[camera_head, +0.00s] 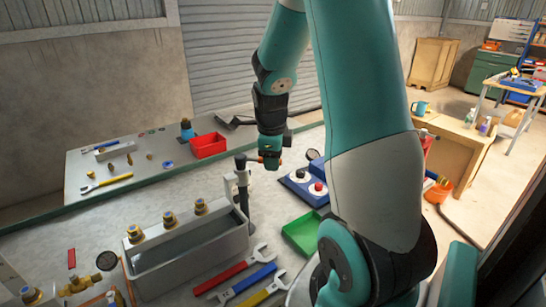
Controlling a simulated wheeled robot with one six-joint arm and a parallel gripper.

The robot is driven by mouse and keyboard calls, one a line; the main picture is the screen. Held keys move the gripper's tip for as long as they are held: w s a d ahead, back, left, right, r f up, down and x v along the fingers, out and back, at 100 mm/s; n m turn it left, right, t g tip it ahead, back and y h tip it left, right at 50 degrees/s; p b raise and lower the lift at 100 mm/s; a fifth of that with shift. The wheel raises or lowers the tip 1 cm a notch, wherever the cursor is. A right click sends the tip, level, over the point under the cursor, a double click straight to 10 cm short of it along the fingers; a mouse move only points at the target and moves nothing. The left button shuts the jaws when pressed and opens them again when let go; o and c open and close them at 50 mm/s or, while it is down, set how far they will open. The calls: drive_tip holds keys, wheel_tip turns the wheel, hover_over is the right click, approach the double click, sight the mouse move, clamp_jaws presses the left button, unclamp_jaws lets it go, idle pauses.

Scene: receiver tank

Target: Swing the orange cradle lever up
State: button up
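A small orange piece, which looks like the cradle lever (259,160), shows between a dark upright post and my gripper. The dark post (241,190) stands with a pale bracket (231,184) at the right end of the grey tank. My gripper (271,163) points down right beside the orange piece, at the post's top. I cannot tell whether it touches the lever. Its fingers are too small and partly hidden to show whether they are open or shut. My arm comes down from the top of the picture.
A grey tank (190,252) with brass fittings stands at front left. Red, blue and yellow wrenches (247,282) lie before it. A green tray (300,232) and a blue box with knobs (303,187) are to the right. A red bin (208,145) stands behind.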

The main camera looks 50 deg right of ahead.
drive_tip(key=s+a+r+b, duration=0.1)
drive_tip(key=a+r+b, duration=0.1)
drive_tip(key=r, duration=1.5)
drive_tip(key=shift+s+a, duration=0.3)
drive_tip(key=shift+a, duration=0.2)
drive_tip(key=shift+a, duration=0.1)
drive_tip(key=s+a+f+n+y+b, duration=0.1)
drive_tip(key=a+f+n+y, duration=0.3)
drive_tip(key=a+n, duration=1.4)
drive_tip(key=s+a+f+n+y, duration=0.1)
drive_tip(key=s+a+f+n, duration=0.1)
drive_tip(key=s+a+n, duration=0.4)
drive_tip(key=s+a+f+n+g+y, duration=0.1)
drive_tip(key=s+a+f+n, duration=0.2)
drive_tip(key=n, duration=1)
drive_tip(key=s+a, duration=0.3)
drive_tip(key=a, duration=0.2)
drive_tip(key=shift+a+f+n+b, duration=0.25)
drive_tip(key=shift+n+b, duration=0.05)
drive_tip(key=shift+w, duration=0.1)
